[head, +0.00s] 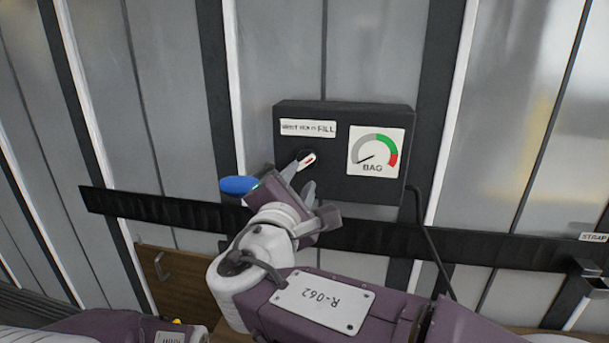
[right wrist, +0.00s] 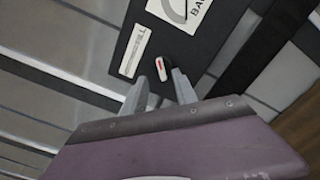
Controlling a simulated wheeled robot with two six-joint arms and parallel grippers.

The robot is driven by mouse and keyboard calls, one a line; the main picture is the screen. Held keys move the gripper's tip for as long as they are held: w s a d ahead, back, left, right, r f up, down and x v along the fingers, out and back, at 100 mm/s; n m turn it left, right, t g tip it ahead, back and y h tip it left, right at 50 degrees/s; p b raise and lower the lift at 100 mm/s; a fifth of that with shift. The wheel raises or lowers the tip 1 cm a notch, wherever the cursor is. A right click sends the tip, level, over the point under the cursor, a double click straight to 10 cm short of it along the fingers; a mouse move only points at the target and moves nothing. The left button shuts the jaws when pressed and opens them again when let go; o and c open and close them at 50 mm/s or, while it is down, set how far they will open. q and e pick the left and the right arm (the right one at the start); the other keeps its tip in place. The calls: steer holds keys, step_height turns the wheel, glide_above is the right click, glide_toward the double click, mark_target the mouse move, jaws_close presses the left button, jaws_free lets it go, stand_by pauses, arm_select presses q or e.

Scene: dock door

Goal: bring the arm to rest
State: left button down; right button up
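My right gripper (head: 299,181) is in front of a dark control box (head: 290,112) on the grey wall. In the right wrist view its two fingers (right wrist: 158,92) stand apart with nothing between them. A white knob with a red mark (head: 307,159) sits on the box, just beyond the fingertips; it also shows in the right wrist view (right wrist: 160,68). I cannot tell whether a finger touches it. The arm is reached out and bent towards the box. My left gripper is not in view.
The box has a white label (head: 308,129) and a BAG gauge (head: 376,151), its needle at lower left. A dark strap (head: 480,247) crosses the wall behind the arm. A cable (head: 430,240) hangs from the box. A blue oval piece (head: 238,185) shows beside the gripper.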

steer(key=shift+s+a, duration=0.1)
steer(key=shift+s, duration=0.3)
